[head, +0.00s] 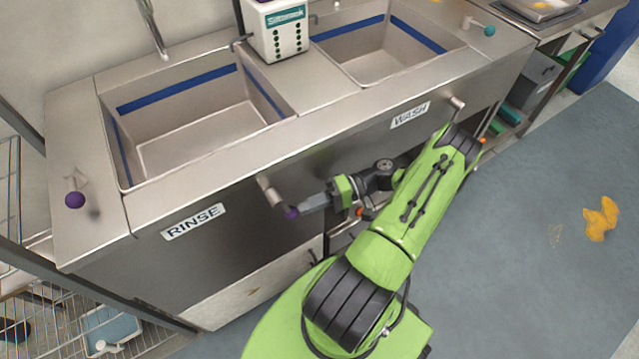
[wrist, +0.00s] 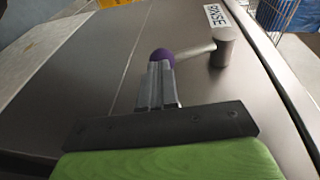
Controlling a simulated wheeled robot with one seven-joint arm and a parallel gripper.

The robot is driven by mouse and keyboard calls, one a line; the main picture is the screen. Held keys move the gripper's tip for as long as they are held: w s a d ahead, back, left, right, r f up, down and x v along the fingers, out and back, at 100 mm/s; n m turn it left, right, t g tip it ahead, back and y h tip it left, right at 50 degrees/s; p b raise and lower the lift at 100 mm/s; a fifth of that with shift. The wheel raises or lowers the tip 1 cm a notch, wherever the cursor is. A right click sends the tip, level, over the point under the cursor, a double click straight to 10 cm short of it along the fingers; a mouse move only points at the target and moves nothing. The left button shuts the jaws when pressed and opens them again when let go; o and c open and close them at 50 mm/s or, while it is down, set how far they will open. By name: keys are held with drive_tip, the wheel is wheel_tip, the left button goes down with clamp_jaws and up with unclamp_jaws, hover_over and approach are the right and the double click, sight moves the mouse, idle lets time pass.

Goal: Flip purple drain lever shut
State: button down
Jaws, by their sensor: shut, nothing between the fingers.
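The purple drain lever sticks out from a grey pivot (head: 270,190) on the sink's front panel, right of the RINSE label (head: 194,222). Its purple knob (head: 290,212) hangs down and to the right of the pivot in the head view. In the wrist view the knob (wrist: 162,56) sits at the end of a pale rod leading right to the pivot (wrist: 223,50). My gripper (head: 303,208) is shut and empty, its fingertips (wrist: 160,70) right at the knob. I cannot tell if they touch it; they partly cover its lower side.
A second purple knob (head: 75,200) is on the sink's left deck. A similar lever with an orange knob (head: 483,140) is near the WASH label (head: 410,114). A wire rack (head: 75,325) stands at lower left. The grey-blue floor (head: 520,240) at right is mostly clear.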

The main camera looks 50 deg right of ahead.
drive_tip(key=shift+w+a+f+b, duration=0.25)
drive_tip(key=shift+a+f, duration=0.3)
drive_tip(key=shift+a, duration=0.25)
drive_tip(key=shift+w+a+f+b, duration=0.2)
drive_tip(key=shift+a+f, duration=0.35)
drive_tip(key=shift+a, duration=0.3)
drive_tip(key=shift+f, duration=0.1)
